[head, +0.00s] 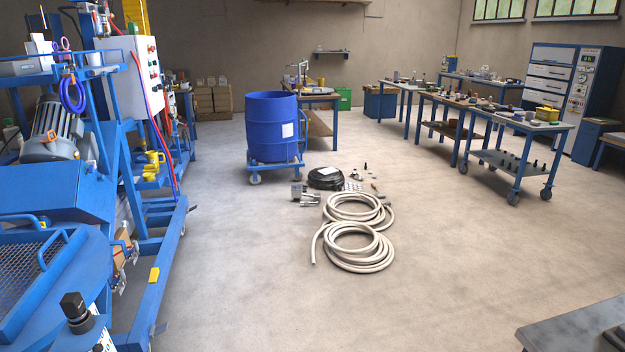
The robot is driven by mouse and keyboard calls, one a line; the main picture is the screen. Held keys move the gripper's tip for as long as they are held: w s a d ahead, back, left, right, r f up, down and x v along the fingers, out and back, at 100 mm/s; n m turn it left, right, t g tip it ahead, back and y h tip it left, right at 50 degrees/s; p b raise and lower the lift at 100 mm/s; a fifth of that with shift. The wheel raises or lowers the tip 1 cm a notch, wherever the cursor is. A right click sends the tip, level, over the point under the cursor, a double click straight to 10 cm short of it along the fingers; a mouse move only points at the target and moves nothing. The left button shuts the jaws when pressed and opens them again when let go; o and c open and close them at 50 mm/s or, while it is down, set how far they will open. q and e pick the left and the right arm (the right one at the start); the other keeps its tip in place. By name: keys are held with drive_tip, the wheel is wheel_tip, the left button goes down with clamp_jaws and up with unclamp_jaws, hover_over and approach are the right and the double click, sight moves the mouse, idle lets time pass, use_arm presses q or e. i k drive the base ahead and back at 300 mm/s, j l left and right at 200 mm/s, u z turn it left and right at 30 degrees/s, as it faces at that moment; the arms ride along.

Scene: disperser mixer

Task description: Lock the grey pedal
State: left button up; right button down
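I cannot make out a grey pedal for certain in the head view. The blue mixer frame (150,300) fills the left side, with a low base rail running toward me and a small yellow block (154,275) on it. A small dark grey piece (161,328) sits beside the rail near the bottom; it is too small to tell what it is. A blue drum (270,128) stands upright on a blue wheeled dolly (276,168); any brake lever on its casters is too small to tell. Neither of my grippers shows.
Coiled beige hoses (358,247), a black coil (325,178) and small parts lie mid-floor. Workbenches (520,123) and a wheeled cart stand at right. A grey tabletop (570,328) cuts into the bottom right corner. The floor in front of the hoses is clear.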

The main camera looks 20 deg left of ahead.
sight(160, 328)
drive_tip(key=i+j+u, duration=0.15)
drive_tip(key=i+u, duration=0.6)
drive_tip(key=u, duration=0.15)
drive_tip(key=i+l+u, duration=0.1)
drive_tip(key=i+u, duration=0.3)
drive_tip(key=i+l+u, duration=0.25)
drive_tip(key=u, duration=0.2)
drive_tip(key=i+l+u, duration=0.15)
drive_tip(key=i+u, duration=0.25)
drive_tip(key=i+l+u, duration=0.25)
drive_tip(key=u, duration=0.2)
drive_tip(key=i+l+u, duration=0.5)
drive_tip(key=l+u, duration=0.35)
